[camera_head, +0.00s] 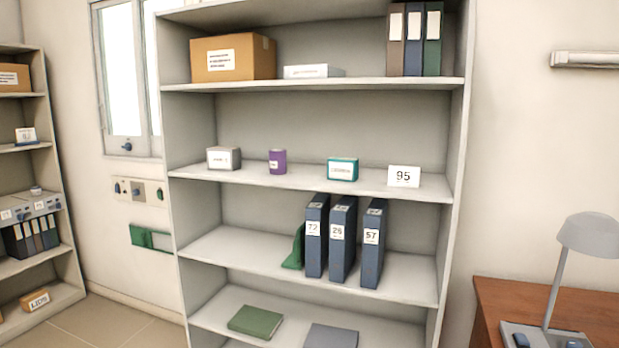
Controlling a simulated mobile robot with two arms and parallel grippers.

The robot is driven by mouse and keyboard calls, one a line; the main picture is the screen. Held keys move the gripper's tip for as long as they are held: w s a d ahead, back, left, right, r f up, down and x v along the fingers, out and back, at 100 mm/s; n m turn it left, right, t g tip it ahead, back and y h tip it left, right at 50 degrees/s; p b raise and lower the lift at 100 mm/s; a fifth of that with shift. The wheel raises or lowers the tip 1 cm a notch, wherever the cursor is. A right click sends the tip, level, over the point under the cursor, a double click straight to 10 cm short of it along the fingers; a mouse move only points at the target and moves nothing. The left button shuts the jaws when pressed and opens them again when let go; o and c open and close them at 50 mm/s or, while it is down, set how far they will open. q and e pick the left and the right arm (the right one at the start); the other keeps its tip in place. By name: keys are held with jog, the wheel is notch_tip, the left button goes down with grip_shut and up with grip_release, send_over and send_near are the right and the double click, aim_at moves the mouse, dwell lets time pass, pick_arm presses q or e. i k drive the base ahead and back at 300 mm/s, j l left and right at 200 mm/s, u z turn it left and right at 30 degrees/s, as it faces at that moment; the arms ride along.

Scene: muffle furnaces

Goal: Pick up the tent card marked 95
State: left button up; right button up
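The tent card marked 95 (403,176) is small and white with dark numerals. It stands upright near the right end of the second shelf from the top of the grey shelving unit (300,178). A teal box with a white label (342,169) stands to its left with a gap between them. Nothing covers the card's front. Neither of my grippers shows in the head view.
On the same shelf are a purple can (277,161) and a grey box (223,158). Blue binders (343,240) stand on the shelf below. A wooden desk (590,312) with a lamp (588,236) is at the right. Floor (115,318) shows at lower left.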

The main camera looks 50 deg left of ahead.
aim_at(408, 177)
jog(key=u, duration=1.1)
jog(key=j+z, duration=0.1)
jog(key=z, duration=0.35)
jog(key=i+j, duration=0.05)
